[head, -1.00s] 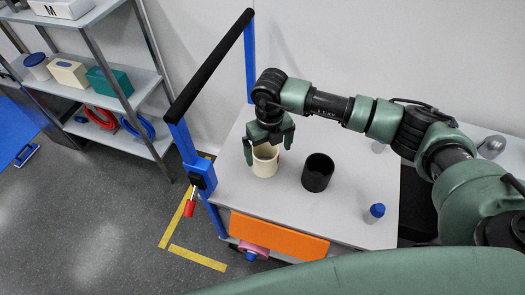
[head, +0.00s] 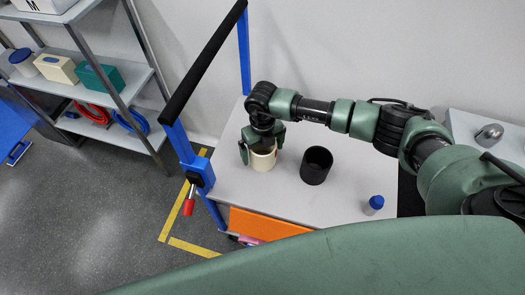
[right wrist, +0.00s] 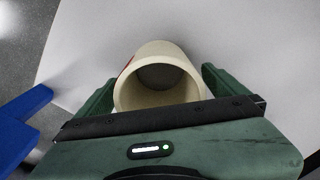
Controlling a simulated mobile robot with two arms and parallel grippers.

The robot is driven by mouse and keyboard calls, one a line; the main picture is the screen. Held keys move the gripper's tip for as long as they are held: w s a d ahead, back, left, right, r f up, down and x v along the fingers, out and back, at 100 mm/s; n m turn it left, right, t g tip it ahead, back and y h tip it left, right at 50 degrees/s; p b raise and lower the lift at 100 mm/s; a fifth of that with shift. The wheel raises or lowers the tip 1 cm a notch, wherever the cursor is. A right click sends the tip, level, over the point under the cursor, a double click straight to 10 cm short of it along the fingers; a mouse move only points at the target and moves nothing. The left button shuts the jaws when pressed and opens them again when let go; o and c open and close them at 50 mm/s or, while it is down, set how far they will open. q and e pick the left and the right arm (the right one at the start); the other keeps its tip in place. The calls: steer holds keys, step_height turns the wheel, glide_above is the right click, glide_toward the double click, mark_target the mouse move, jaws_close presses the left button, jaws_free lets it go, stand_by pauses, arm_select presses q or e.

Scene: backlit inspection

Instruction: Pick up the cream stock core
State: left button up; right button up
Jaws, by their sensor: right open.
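The cream stock core (head: 262,160) is a hollow cylinder standing upright on the grey cart top, left of the black cylinder. My right gripper (head: 262,148) is over it from above, with its green fingers on either side of the core. In the right wrist view the core (right wrist: 160,78) shows its open end between the two open fingers (right wrist: 158,92). A gap shows on the right side there. A bit of red shows on the core's left edge. My left gripper is not in view.
A black hollow cylinder (head: 316,165) stands right of the core. A blue-capped bottle (head: 374,205) is near the cart's front right. The cart's blue frame with a black bar (head: 205,62) rises at left. Shelves (head: 90,70) stand farther left.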

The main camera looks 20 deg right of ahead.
steer(key=c, duration=1.5)
steer(key=shift+r, duration=0.1)
